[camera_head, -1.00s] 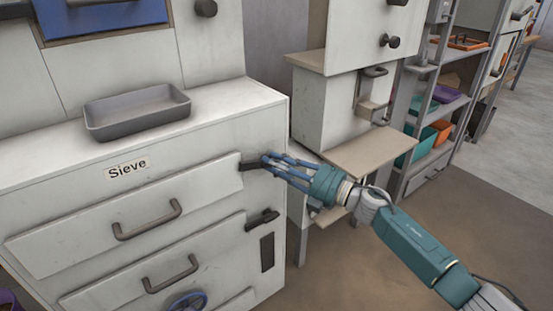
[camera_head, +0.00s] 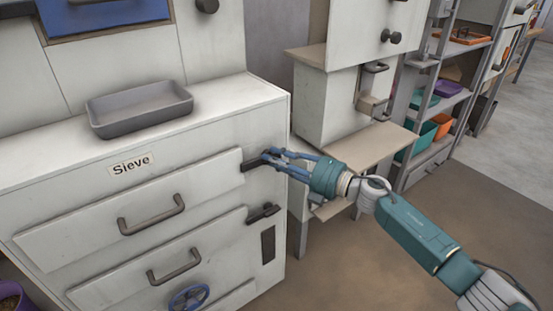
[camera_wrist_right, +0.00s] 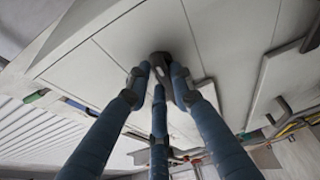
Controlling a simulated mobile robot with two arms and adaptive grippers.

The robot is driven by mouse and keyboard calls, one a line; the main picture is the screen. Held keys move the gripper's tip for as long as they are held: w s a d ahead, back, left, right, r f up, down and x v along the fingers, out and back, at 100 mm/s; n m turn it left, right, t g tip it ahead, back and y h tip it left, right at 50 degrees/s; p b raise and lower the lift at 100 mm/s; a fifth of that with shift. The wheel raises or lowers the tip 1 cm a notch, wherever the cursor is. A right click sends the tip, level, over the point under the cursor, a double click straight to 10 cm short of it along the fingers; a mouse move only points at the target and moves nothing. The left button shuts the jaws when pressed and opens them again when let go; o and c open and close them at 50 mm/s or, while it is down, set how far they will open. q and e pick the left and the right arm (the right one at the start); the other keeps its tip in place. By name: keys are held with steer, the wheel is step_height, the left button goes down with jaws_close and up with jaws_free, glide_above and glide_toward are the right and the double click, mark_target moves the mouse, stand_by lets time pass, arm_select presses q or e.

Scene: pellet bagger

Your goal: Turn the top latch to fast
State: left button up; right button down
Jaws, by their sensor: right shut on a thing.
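The top latch (camera_head: 250,165) is a dark lever at the right end of the upper drawer front, below the Sieve label (camera_head: 131,164). My right gripper (camera_head: 269,155) is shut on this latch, reaching in from the right. In the right wrist view the blue fingers of the gripper (camera_wrist_right: 160,76) close around the dark knob of the latch (camera_wrist_right: 158,59). The fingers partly hide the latch, so its exact angle is hard to tell. A second, lower latch (camera_head: 264,212) sits beside the lower drawer. My left gripper is not in view.
A grey tray (camera_head: 140,123) stands on the cabinet top. The drawers have curved handles (camera_head: 152,225), and a blue handwheel (camera_head: 188,297) is below. A wooden ledge (camera_head: 362,147) and a shelf rack (camera_head: 408,105) stand to the right, with open floor in front.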

steer(key=c, duration=1.6)
jaws_free()
steer(key=shift+s+a+f, duration=0.4)
steer(key=shift+s, duration=0.05)
steer(key=shift+r, duration=0.1)
steer(key=shift+w+d, duration=0.1)
steer(key=shift+w, duration=0.05)
steer(key=v, duration=1.2)
steer(key=shift+r, duration=0.15)
steer(key=shift+w, duration=0.1)
